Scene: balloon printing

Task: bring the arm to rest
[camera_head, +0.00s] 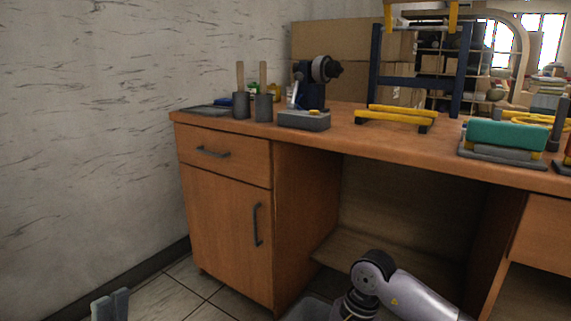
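The tips of my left gripper (111,304) show at the bottom left edge, grey and side by side with no visible gap. They are over the tiled floor, well in front of the desk, and hold nothing that I can see. The rest of the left arm is out of view. My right arm comes in from the bottom right, a silver link with a dark joint, low in front of the desk's open knee space. Its gripper is below the picture's edge.
The wooden desk (225,242) spans the middle and right, with a plain wall (90,120) at left. On it stand grey cups (241,106) with sticks, a dark machine (312,92), a blue and yellow frame (374,70) and a teal block (506,135).

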